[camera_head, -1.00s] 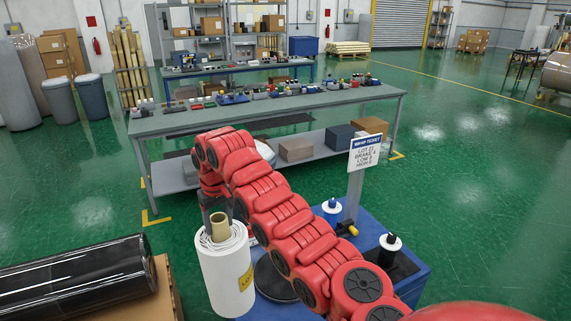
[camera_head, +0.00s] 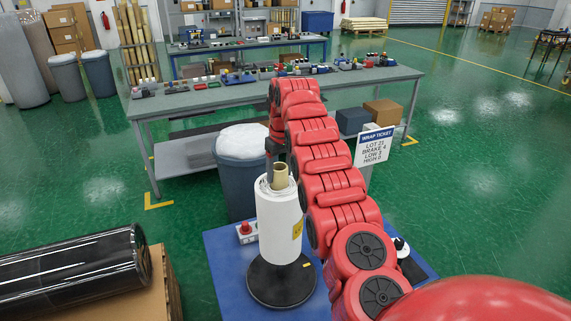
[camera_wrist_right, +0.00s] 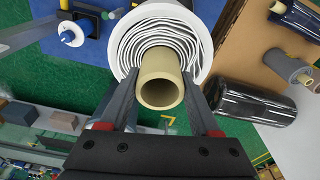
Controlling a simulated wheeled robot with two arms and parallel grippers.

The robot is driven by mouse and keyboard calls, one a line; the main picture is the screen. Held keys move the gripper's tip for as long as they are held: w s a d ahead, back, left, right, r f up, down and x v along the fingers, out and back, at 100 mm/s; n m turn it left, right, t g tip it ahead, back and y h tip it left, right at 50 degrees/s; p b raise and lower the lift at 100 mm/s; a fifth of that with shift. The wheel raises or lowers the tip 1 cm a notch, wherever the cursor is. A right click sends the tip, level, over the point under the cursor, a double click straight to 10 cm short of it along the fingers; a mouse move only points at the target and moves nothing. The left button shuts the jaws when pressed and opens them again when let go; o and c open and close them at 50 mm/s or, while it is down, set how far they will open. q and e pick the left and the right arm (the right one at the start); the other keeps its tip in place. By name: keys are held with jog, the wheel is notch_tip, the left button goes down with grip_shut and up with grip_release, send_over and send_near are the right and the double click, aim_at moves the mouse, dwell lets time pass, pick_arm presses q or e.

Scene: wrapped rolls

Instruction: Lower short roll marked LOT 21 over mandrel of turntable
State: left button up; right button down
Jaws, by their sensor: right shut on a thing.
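The white wrapped roll (camera_head: 278,222) with a yellow label stands upright in the head view, its tan core (camera_head: 281,176) sticking out of the top. The label's writing is too small to read. My right gripper (camera_head: 275,160) holds the roll from above. In the right wrist view, the gripper's two fingers (camera_wrist_right: 160,82) lie on either side of the core (camera_wrist_right: 162,90). The black round turntable (camera_head: 282,290) lies below the roll on a blue base. The mandrel is hidden, and I cannot tell whether the roll touches the turntable. My left gripper is out of view.
A wrap ticket sign (camera_head: 375,147) stands right of my arm. A red-button box (camera_head: 246,232) is left of the roll on the blue base (camera_head: 228,282). A grey bin (camera_head: 240,180) stands behind. A black wrapped roll (camera_head: 75,270) lies at the left.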

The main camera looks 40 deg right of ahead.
jog(key=shift+d+f+b, duration=0.1)
jog(key=shift+f+b, duration=0.4)
notch_tip(320, 180, down, 9)
jog(key=b, duration=0.8)
jog(key=shift+f, duration=0.2)
jog(key=shift+f+b, duration=1.95)
jog(key=shift+f, duration=0.6)
dwell(1.1)
grip_release()
